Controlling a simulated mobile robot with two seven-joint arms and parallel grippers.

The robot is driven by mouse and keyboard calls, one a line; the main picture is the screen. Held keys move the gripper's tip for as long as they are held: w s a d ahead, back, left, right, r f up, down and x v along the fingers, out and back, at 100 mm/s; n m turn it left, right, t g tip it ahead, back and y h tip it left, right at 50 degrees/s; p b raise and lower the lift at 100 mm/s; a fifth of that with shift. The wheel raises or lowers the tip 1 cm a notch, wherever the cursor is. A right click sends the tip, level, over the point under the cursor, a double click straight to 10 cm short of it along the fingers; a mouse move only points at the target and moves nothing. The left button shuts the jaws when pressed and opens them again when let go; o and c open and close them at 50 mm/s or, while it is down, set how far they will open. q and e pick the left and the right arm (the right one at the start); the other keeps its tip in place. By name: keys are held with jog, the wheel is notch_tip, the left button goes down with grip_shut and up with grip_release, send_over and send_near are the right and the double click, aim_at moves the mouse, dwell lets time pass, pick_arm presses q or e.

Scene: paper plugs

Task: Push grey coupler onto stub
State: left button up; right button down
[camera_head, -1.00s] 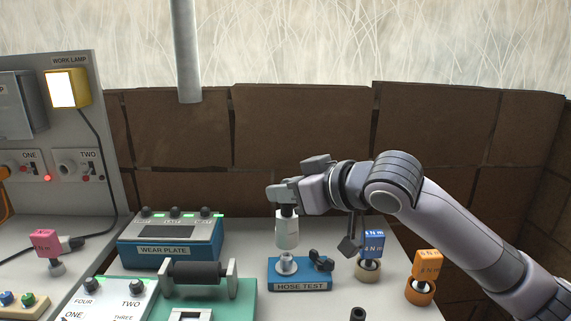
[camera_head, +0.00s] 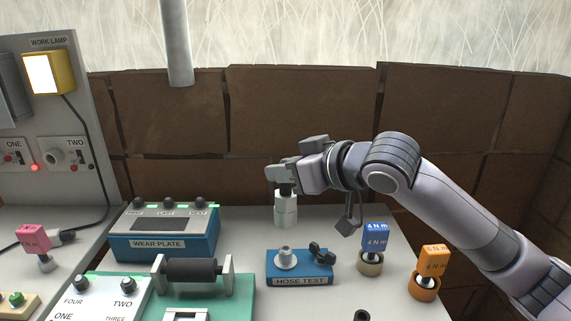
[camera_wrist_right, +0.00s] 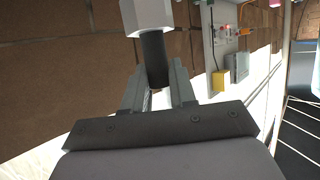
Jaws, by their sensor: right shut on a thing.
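The pale grey coupler (camera_head: 285,210) hangs upright below my right gripper (camera_head: 284,186). In the right wrist view the coupler (camera_wrist_right: 148,14) is at the top edge, on a short dark hose (camera_wrist_right: 154,58). My right gripper (camera_wrist_right: 156,80) is shut on that dark hose. The metal stub (camera_head: 286,256) stands on the blue hose test block (camera_head: 301,280). The coupler is apart from the stub, with a visible gap above it in the head view. How exactly they line up in depth is hard to tell. My left gripper is not in view.
A black wing-shaped knob (camera_head: 322,252) sits right of the stub. Blue (camera_head: 375,238) and orange (camera_head: 433,260) torque tools stand farther right. The wear plate box (camera_head: 165,245) and a green stand with a black roller (camera_head: 192,270) are at left.

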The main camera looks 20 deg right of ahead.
aim_at(294, 218)
jog(key=shift+f+b, duration=1.25)
jog(key=shift+f, duration=1.55)
jog(key=shift+p, duration=0.5)
jog(key=shift+p, duration=0.45)
jog(key=shift+f+b, duration=0.85)
jog(key=shift+f, duration=1.3)
jog(key=c, duration=0.8)
grip_release()
jog(key=shift+c, duration=0.2)
